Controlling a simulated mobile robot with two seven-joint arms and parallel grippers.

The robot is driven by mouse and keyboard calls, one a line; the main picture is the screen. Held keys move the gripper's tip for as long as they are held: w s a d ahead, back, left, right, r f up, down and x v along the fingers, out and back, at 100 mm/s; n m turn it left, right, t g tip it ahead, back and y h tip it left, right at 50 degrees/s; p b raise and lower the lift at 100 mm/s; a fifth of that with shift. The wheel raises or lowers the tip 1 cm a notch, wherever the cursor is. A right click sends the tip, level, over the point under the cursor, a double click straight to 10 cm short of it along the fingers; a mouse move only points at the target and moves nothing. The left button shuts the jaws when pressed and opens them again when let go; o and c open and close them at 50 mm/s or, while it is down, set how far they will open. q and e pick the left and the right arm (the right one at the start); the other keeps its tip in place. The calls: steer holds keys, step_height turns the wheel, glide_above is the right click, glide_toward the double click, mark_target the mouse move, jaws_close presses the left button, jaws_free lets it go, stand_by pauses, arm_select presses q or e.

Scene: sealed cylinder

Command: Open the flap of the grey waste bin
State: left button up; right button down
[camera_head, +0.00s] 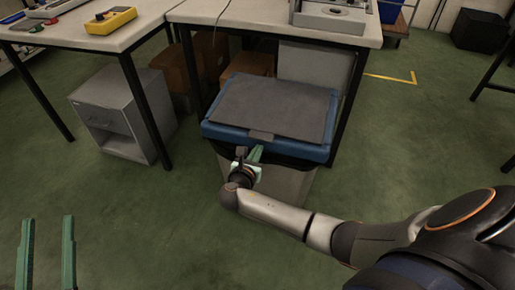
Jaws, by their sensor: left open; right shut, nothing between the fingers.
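The grey waste bin (291,183) stands on the floor in the middle, with a blue rim (220,130) and a black band below it. Its dark grey flap (272,104) lies flat in the rim, closed, with a small tab (261,135) at the front edge. My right gripper (256,151) is shut and empty at the bin's front, just below the tab. I cannot tell whether it touches the tab or rim. My arm hides part of the bin's front. My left gripper (47,217) is open and empty at the lower left, far from the bin.
A table (255,18) with black legs stands behind the bin, with cardboard boxes (185,65) beneath. Another table (95,32) holds a yellow meter (110,20). A grey cabinet (115,108) stands left of the bin. The green floor in front is clear.

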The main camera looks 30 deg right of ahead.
arm_select(q)
steer(key=shift+w+f, duration=0.15)
steer(key=shift+f, duration=0.25)
arm_select(e)
steer(key=shift+r, duration=0.65)
